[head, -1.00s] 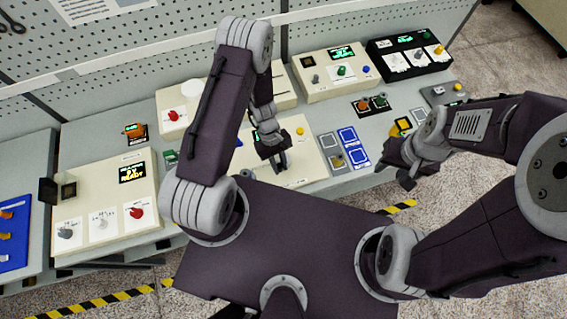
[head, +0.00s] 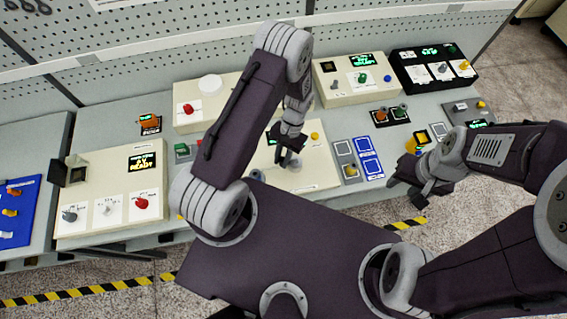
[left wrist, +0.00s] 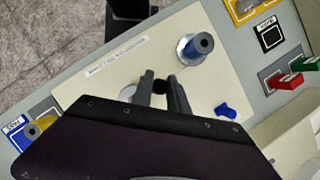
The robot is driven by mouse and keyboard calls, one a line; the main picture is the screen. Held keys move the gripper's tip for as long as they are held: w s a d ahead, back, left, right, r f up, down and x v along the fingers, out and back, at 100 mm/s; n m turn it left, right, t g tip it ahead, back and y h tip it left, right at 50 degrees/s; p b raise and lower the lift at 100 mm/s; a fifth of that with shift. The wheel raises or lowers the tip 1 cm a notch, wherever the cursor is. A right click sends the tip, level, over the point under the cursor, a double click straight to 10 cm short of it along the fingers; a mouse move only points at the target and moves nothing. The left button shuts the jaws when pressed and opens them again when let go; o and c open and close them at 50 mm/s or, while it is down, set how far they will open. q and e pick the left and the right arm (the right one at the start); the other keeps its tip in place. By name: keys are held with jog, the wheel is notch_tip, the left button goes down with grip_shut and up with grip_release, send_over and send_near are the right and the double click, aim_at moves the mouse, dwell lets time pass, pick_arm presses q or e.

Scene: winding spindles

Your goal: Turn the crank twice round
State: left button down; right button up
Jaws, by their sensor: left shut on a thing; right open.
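My left gripper (head: 290,158) is over the cream panel (head: 318,172) in the middle of the bench. In the left wrist view its fingers (left wrist: 160,88) are shut on a small black knob (left wrist: 160,87), which looks like the crank's handle. The crank's arm is mostly hidden by the fingers and my wrist. A pale round part (left wrist: 127,93) shows just left of the fingers. A blue-and-grey spindle (left wrist: 195,47) and a blue knob (left wrist: 225,111) stand on the same panel, apart from the fingers. My right gripper (head: 425,193) is open and empty off the bench's front edge.
Left is a cream box (head: 110,215) with a red knob and display. Behind are another cream box (head: 350,92) and a black box (head: 436,74). Blue-framed pads (head: 370,157) lie right of the middle panel. A perforated wall (head: 180,55) closes the back.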

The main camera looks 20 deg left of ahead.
pick_arm(q)
jog(key=m, duration=0.1)
jog(key=w+m+y+b, duration=0.1)
jog(key=m, duration=0.1)
jog(key=shift+w+a+f, duration=0.1)
jog(key=shift+a, duration=0.15)
jog(key=m, duration=0.1)
jog(key=w+m+y, duration=0.1)
jog(key=m+t+b, duration=0.1)
jog(key=shift+w+a+m, duration=0.15)
jog(key=shift+w+m, duration=0.1)
jog(key=shift+m, duration=0.05)
jog(key=shift+w+m+t+y+b, duration=0.4)
jog(key=shift+w+m+y, duration=0.15)
jog(key=shift+m, duration=0.65)
jog(key=shift+w+d+m+t+y+b, duration=0.15)
jog(key=shift+w+m+t, duration=0.15)
jog(key=shift+m, duration=0.5)
jog(key=shift+w+d+m+t+y+b, duration=0.1)
jog(key=shift+w+m+t+b, duration=0.15)
jog(key=shift+m, duration=0.55)
jog(key=shift+w, duration=0.1)
jog(key=c, duration=1.3)
grip_release()
